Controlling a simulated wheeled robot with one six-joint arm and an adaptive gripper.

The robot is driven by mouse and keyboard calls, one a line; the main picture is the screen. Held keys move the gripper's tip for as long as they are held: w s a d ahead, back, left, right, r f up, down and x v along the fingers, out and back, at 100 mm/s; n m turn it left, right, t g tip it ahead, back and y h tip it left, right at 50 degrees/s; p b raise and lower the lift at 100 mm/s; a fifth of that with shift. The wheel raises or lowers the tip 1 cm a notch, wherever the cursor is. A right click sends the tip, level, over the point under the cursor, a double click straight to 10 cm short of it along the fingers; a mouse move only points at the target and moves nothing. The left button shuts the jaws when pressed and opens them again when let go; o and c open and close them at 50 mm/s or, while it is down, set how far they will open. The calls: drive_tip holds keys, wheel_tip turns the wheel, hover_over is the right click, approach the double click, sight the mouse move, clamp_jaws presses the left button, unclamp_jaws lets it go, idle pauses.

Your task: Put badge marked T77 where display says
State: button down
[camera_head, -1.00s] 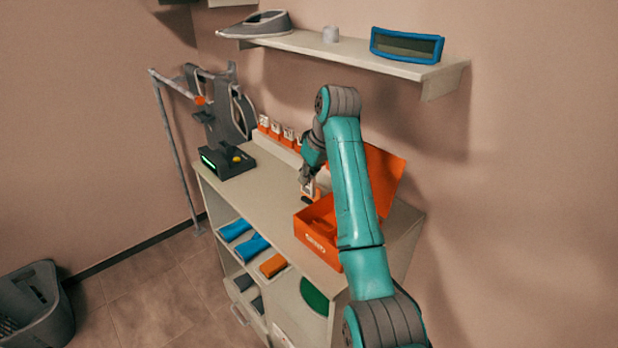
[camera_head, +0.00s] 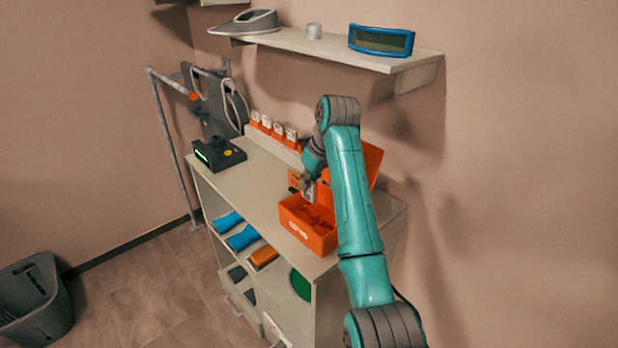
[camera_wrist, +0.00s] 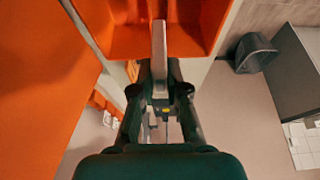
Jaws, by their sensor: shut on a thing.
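My gripper (camera_head: 308,186) is shut on a pale badge (camera_head: 309,193), held at the back of the open orange box (camera_head: 310,238). Its marking is too small to read. In the wrist view my gripper (camera_wrist: 160,95) holds a thin grey piece (camera_wrist: 159,45), seemingly the badge edge-on, reaching over the orange box (camera_wrist: 120,42). I cannot tell whether it touches the box. The dark display device (camera_head: 217,153) has a green lit screen (camera_head: 202,156) whose text is unreadable. Several orange-and-white badges (camera_head: 278,128) stand in a row at the wall.
The box's orange lid (camera_head: 372,163) stands open behind my arm. The counter (camera_head: 245,180) is clear left of the box. A grey bin (camera_head: 32,298) stands on the floor.

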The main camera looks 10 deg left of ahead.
sight(308, 199)
drive_tip(key=shift+f, duration=2.6)
drive_tip(key=shift+f, duration=0.1)
drive_tip(key=c, duration=1.1)
unclamp_jaws()
